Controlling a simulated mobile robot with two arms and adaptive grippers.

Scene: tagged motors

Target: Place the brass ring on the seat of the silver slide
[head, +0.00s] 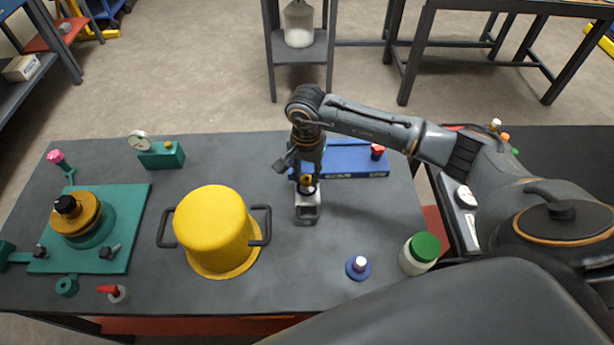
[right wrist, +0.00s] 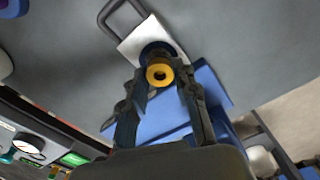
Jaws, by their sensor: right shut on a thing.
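The brass ring (head: 307,180) is held between the fingertips of my right gripper (head: 306,176), which points down over the table. In the right wrist view the ring (right wrist: 160,74) shows at the tips of the right gripper (right wrist: 162,86). The silver slide (head: 308,201) lies just below, with a dark loop handle toward the near side. Its round dark blue seat (right wrist: 154,49) shows partly behind the ring, which hides the rest. The ring is over or very near the seat; I cannot tell whether they touch. My left gripper is out of view.
A blue plate (head: 346,164) with a red knob lies behind the slide. A yellow pot (head: 215,235) with dark handles stands to the left. A blue-based knob (head: 358,268) and a green-lidded jar (head: 419,254) stand to the right. Free table surface lies in front of the slide.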

